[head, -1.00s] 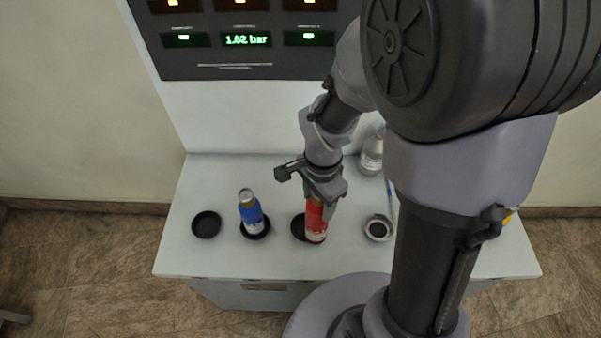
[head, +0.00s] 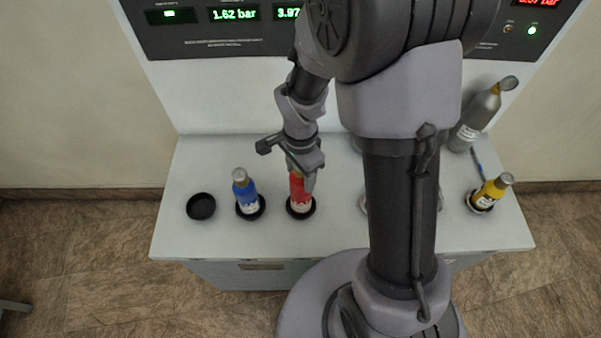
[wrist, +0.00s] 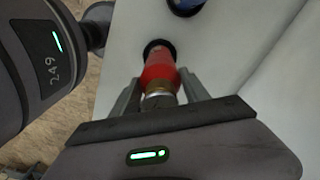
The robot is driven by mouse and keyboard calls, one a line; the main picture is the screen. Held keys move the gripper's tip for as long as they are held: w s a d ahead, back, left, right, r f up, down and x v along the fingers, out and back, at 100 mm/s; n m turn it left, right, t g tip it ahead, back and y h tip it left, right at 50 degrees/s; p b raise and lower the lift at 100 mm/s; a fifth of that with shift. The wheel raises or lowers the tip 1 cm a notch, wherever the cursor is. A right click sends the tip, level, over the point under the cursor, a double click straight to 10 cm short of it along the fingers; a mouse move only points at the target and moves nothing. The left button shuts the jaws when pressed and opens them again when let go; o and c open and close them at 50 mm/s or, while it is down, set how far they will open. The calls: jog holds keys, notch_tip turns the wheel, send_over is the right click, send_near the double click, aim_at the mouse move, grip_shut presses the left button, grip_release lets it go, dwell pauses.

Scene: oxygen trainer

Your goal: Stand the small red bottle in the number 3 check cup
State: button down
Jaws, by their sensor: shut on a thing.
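The small red bottle (head: 300,196) is upright, with its base at a black check cup (head: 300,211), third from the left in the head view. In the wrist view the red bottle (wrist: 159,68) has its far end at the dark cup rim (wrist: 159,46). I cannot tell whether its base rests on the cup floor. My gripper (head: 302,178) is shut on the bottle's upper part, and its fingers also show on both sides of the neck in the wrist view (wrist: 160,92). No cup number is readable.
A blue bottle (head: 244,191) stands in the cup to the left, and an empty black cup (head: 201,207) is at far left. A yellow bottle (head: 491,191) and a grey bottle (head: 476,118) are at the right. My arm hides part of the white table (head: 225,243).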

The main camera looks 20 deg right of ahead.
jog(key=shift+f, duration=0.15)
jog(key=c, duration=0.6)
grip_release()
jog(key=shift+o, duration=0.2)
